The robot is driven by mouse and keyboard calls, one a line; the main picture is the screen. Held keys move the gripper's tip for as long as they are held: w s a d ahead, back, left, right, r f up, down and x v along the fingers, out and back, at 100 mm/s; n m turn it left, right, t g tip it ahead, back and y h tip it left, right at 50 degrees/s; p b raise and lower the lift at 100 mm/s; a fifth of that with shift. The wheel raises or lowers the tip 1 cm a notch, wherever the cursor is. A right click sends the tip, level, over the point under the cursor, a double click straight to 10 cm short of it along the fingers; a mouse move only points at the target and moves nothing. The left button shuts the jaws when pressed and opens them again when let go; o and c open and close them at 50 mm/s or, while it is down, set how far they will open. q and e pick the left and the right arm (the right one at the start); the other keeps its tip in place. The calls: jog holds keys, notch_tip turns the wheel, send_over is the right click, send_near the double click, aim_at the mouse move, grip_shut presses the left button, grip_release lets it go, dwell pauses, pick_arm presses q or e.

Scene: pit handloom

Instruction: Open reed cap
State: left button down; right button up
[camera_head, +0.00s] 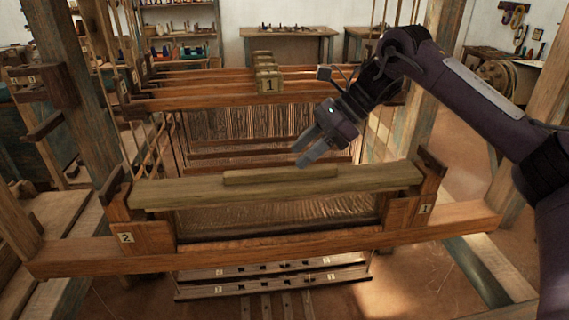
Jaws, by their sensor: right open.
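The reed cap (385,180) is a long greenish-brown wooden beam lying across the top of the reed frame, with a narrow raised wooden strip (280,175) on its middle. Its ends lie near two upright posts at the left and right. Below it the reed (285,214) shows as a band of fine vertical lines. My right gripper (304,154) comes in from the right and hangs above and behind the strip, a little right of its middle. Its grey fingers are apart and hold nothing. They look clear of the cap. My left gripper is not in view.
A front wooden beam (340,259) spans below the cap, with blocks marked 2 (126,238) and 1 (424,209) near its ends. Heddle frames (215,100) and a block marked 1 (269,84) stand behind. Thick posts flank the loom. Treadles lie below.

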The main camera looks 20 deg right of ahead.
aim_at(282, 169)
jog(key=x, duration=0.5)
jog(key=shift+w+a+f+p, duration=0.1)
jog(key=shift+f+p, duration=0.05)
jog(key=shift+p, duration=0.2)
grip_shut()
